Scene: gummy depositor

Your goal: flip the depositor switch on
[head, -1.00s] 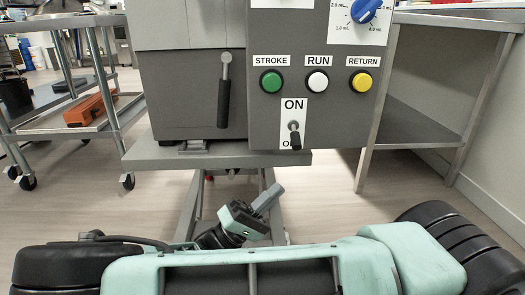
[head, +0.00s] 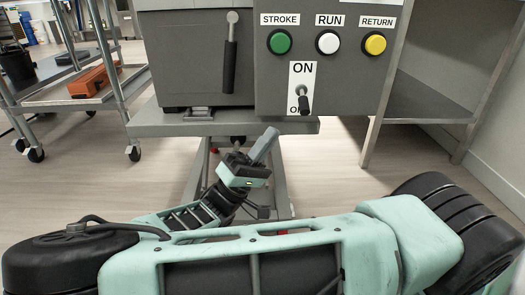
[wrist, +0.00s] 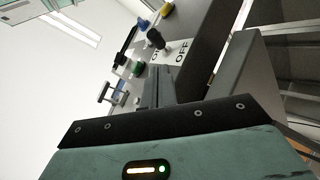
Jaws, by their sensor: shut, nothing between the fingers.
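The depositor switch (head: 305,101) is a small dark toggle on a white plate, low on the grey control panel. Its lever hangs down toward the lower label and partly covers it; ON is printed above. In the wrist view the black switch lever (wrist: 155,38) stands out beside the ON and OFF labels. My gripper (head: 265,143) is shut and empty, below and to the left of the switch in the head view, apart from it. Its closed fingers also show in the wrist view (wrist: 158,88), pointing toward the panel.
Above the switch are a green button (head: 280,42), a white button (head: 328,42) and a yellow button (head: 375,43). A black-handled lever (head: 230,65) hangs to the left. The machine's grey ledge (head: 160,125) juts out above my gripper. A steel table (head: 425,103) stands right.

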